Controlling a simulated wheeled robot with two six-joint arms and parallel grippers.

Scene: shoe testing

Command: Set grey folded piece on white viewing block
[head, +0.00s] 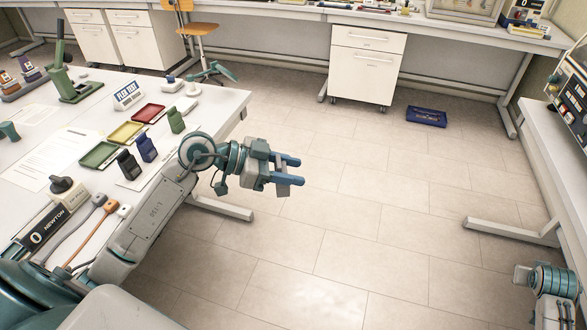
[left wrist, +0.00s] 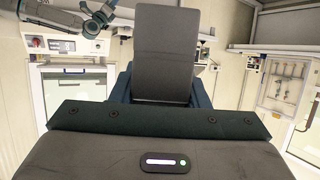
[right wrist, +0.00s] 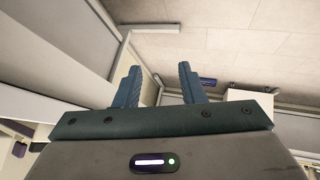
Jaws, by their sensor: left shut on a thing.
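My left gripper (head: 302,171) is out past the table's right edge, over open floor. In the left wrist view a flat grey piece (left wrist: 167,50) stands between its fingers, so the gripper is shut on it.
On the white table (head: 215,108) stand black (head: 128,165), blue (head: 147,148) and green (head: 176,120) folded pieces. Red (head: 148,113), yellow (head: 126,132) and green trays (head: 99,154) lie beside them. A flex test sign (head: 128,95) stands behind. The middle floor is clear.

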